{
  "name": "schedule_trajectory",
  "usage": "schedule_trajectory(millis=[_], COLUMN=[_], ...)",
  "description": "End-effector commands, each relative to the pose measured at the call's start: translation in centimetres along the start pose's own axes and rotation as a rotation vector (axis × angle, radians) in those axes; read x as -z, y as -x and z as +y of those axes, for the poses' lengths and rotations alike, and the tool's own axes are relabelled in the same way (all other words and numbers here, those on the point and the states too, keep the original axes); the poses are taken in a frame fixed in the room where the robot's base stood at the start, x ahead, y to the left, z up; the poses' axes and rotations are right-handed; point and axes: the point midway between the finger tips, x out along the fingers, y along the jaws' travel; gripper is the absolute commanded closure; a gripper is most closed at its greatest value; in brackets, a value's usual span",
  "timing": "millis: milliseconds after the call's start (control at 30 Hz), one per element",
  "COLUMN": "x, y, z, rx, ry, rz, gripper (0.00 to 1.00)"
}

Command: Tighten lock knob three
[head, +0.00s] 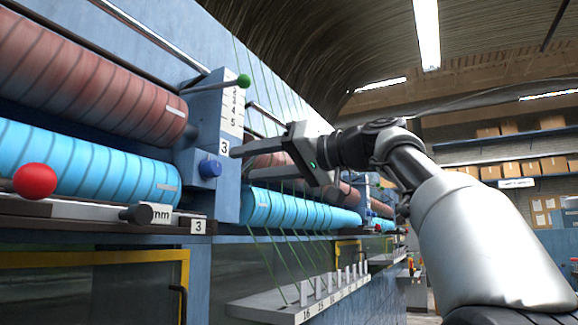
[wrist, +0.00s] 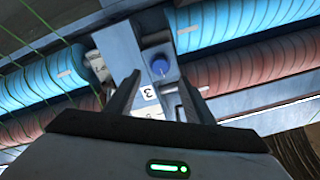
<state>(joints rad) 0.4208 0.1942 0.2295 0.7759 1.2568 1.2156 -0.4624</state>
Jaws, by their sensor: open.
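A small blue knob (head: 209,168) sticks out of the blue-grey bracket (head: 232,195), just below a white label marked 3 (head: 224,147). In the wrist view the blue knob (wrist: 161,66) shows just beyond and between the fingertips, with the 3 label (wrist: 149,92) between the fingers. My gripper (head: 239,163) is open and empty, to the right of the knob and pointing at the bracket. In the wrist view my gripper (wrist: 159,77) has both fingers apart. No contact with the knob shows.
Red-brown rollers (head: 90,75) and cyan rollers (head: 85,160) run along the machine on both sides of the bracket. A green-tipped lever (head: 243,81), a red ball (head: 35,180) and a black knob (head: 145,213) stick out nearby. Green strands run down to a numbered rail (head: 290,303).

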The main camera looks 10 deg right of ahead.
Motion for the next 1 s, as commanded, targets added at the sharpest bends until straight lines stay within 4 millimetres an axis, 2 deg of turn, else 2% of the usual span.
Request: schedule_trajectory(millis=[33,200,400,567,1000], x=[-0.1,0.0,0.0,0.0,0.0], y=[1.5,5.2,7.9,8.6,8.6], z=[0.3,0.2,0.1,0.0,0.0], rx=[-0.006,-0.005,-0.002,0.001,0.001], ry=[0.001,0.001,0.001,0.001,0.000], rz=[0.003,0.002,0.000,-0.001,-0.001], gripper=[0.52,0.52,0.52,0.52,0.52])
